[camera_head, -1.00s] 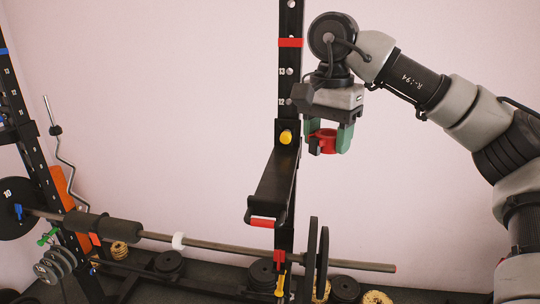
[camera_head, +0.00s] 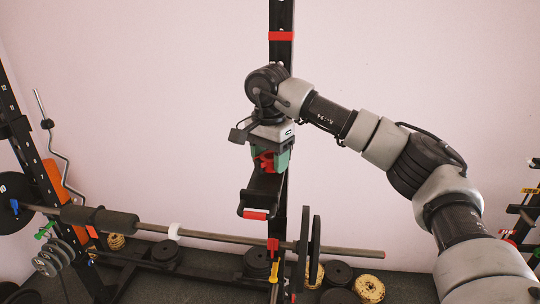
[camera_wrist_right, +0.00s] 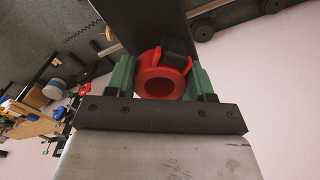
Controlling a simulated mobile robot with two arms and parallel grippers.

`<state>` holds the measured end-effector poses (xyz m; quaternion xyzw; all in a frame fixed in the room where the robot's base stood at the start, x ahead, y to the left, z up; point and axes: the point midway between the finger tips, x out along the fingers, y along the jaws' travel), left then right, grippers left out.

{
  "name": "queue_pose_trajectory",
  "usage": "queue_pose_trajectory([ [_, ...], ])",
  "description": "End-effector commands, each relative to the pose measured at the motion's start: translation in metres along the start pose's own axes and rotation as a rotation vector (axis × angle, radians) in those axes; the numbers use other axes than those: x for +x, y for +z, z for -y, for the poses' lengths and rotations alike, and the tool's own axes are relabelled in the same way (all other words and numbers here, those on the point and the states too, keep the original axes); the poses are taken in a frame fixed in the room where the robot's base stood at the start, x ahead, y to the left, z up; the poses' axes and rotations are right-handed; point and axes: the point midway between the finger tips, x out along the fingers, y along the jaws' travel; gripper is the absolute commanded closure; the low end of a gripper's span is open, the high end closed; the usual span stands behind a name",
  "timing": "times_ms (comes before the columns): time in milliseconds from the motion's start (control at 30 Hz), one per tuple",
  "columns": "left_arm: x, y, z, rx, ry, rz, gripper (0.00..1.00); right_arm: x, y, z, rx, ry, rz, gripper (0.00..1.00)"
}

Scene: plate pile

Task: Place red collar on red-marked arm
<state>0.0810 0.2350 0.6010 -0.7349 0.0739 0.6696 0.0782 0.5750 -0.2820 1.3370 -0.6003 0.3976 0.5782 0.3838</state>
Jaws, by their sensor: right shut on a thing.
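The red collar (camera_wrist_right: 160,80) is held between the green fingers of my right gripper (camera_wrist_right: 160,82) in the right wrist view. In the head view the collar (camera_head: 263,161) shows between the fingers of my right gripper (camera_head: 269,158), in front of the rack upright. The red-marked arm (camera_head: 262,192) is the black safety arm with a red band at its front end, just below the gripper. In the wrist view a black surface lies close behind the collar. I cannot tell whether the collar touches the arm. My left gripper is not in view.
A black rack upright (camera_head: 282,110) with a red band stands behind the gripper. Several plates lie on the floor. The wall area to the left is clear.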

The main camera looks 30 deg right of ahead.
Motion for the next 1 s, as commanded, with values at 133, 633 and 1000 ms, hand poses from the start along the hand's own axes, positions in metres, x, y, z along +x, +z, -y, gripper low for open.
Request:
queue_pose_trajectory([
  [133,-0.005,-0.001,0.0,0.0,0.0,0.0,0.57,0.008,0.0,-0.001,0.0,-0.001,0.001,0.85],
  [633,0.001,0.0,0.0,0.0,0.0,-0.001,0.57,0.018,0.001,-0.001,0.0,0.0,0.001,0.85],
  [1000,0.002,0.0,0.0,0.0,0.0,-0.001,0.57,0.023,0.001,-0.001,-0.001,0.005,0.0,0.24],
])
